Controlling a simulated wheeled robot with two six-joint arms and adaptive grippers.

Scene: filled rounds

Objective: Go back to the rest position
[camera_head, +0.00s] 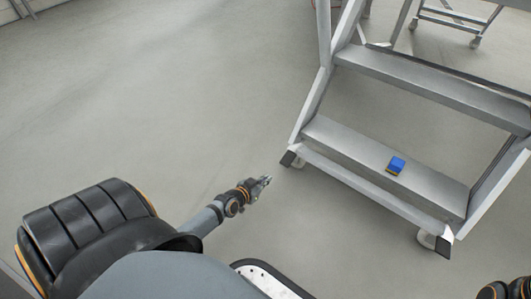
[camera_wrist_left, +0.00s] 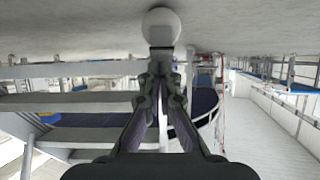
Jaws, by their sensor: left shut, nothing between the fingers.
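My left gripper (camera_head: 265,181) is in the head view, reaching out over the floor to the left of a metal step ladder. It is shut and empty, apart from the ladder in that view. The left wrist view shows its fingers (camera_wrist_left: 160,84) together, with nothing between them. My right gripper is not in view; only a dark part of my own body shows at the lower right corner of the head view.
The step ladder (camera_head: 376,203) stands at the right. A second ladder (camera_head: 449,20) stands behind. The grey floor (camera_head: 150,100) at the left is clear.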

